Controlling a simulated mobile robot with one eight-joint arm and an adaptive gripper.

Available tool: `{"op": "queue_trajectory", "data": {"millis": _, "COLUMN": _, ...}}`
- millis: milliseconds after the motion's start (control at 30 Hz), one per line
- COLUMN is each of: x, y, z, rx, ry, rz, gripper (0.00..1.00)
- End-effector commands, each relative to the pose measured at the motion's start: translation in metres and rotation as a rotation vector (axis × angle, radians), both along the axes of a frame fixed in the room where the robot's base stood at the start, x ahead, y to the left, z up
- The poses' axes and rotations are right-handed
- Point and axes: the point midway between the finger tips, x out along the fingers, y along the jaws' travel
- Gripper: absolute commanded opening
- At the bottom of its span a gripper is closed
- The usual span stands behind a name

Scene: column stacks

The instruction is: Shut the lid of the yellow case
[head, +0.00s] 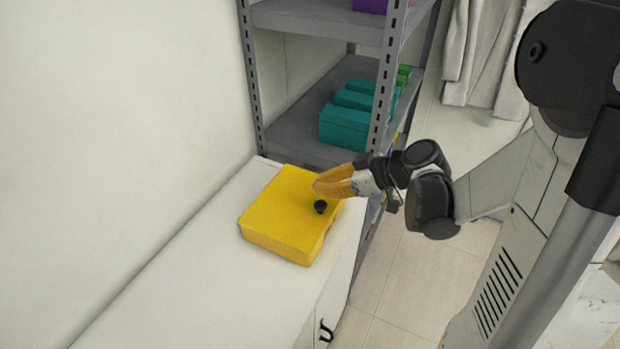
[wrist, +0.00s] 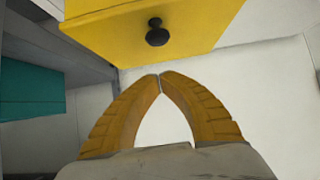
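The yellow case (head: 280,212) sits on the white cabinet top. Its lid looks flat and down over the body, and I see no gap, though the side near my gripper is partly hidden. A black knob (head: 320,207) stands out near the lid's right edge; the knob also shows in the wrist view (wrist: 157,34) on the yellow surface (wrist: 105,35). My gripper (head: 316,187) has orange fingers and appears over or beside the right part of the case. In the wrist view the fingertips (wrist: 160,77) meet with nothing between them. I cannot tell whether they touch the case.
A grey metal shelf rack (head: 290,133) stands behind the case, with teal boxes (head: 344,128) and green ones on it. Its post rises close to my wrist. A white wall runs along the left. The cabinet top (head: 190,260) is clear in front of the case.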

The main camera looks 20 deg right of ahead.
Motion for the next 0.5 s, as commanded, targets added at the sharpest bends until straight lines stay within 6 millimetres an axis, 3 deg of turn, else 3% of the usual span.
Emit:
{"op": "queue_trajectory", "data": {"millis": 33, "x": -0.003, "y": -0.003, "z": -0.011, "rx": 0.001, "ry": 0.001, "rz": -0.002, "gripper": 0.00}}
{"op": "queue_trajectory", "data": {"millis": 200, "x": -0.008, "y": -0.009, "z": -0.028, "rx": 0.000, "ry": 0.000, "rz": -0.001, "gripper": 0.00}}
{"op": "queue_trajectory", "data": {"millis": 500, "x": -0.013, "y": -0.013, "z": -0.044, "rx": 0.000, "ry": 0.000, "rz": 0.001, "gripper": 0.00}}
